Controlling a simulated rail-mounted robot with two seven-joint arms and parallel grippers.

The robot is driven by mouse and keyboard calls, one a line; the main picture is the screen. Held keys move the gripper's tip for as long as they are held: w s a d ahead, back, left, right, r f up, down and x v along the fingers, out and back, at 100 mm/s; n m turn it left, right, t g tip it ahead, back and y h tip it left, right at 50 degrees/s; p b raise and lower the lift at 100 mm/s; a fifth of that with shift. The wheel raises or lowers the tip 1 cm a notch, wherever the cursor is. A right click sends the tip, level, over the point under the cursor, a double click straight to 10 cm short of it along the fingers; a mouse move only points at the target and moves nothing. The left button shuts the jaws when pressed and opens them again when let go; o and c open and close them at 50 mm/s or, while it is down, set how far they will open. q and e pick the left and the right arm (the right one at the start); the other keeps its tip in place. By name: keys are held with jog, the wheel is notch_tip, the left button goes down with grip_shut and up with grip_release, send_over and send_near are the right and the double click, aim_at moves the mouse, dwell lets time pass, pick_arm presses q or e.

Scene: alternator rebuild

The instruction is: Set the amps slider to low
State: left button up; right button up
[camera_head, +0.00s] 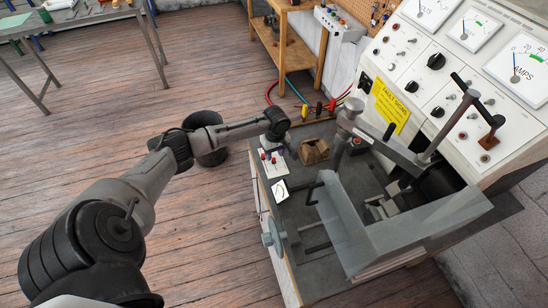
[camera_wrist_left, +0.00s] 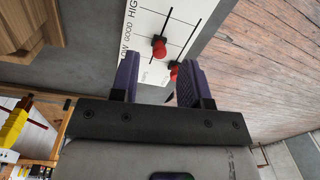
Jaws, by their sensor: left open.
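In the left wrist view, the panel (camera_wrist_left: 140,20) has two parallel slots and HIGH, GOOD and LOW lettering. One red knob (camera_wrist_left: 159,48) sits partway along its slot, between the fingers and just ahead of them. The other red knob (camera_wrist_left: 174,70) is nearer the LOW end, close to the right finger. The small slider labels are too small to read. My left gripper (camera_wrist_left: 158,80) is open around empty space; it hangs over the panel in the head view (camera_head: 276,146).
A small brown wooden block or box (camera_head: 314,151) is right of the gripper. A grey metal guard (camera_head: 345,225) and clamp machinery fill the bench's right side. The gauge console (camera_head: 440,75) stands behind. A black bin (camera_head: 207,150) is on the floor below my arm.

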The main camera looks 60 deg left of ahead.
aim_at(274, 161)
pick_arm(q)
jog(key=shift+f, duration=1.15)
jog(key=shift+c, duration=0.2)
grip_shut()
jog(key=shift+s, duration=0.1)
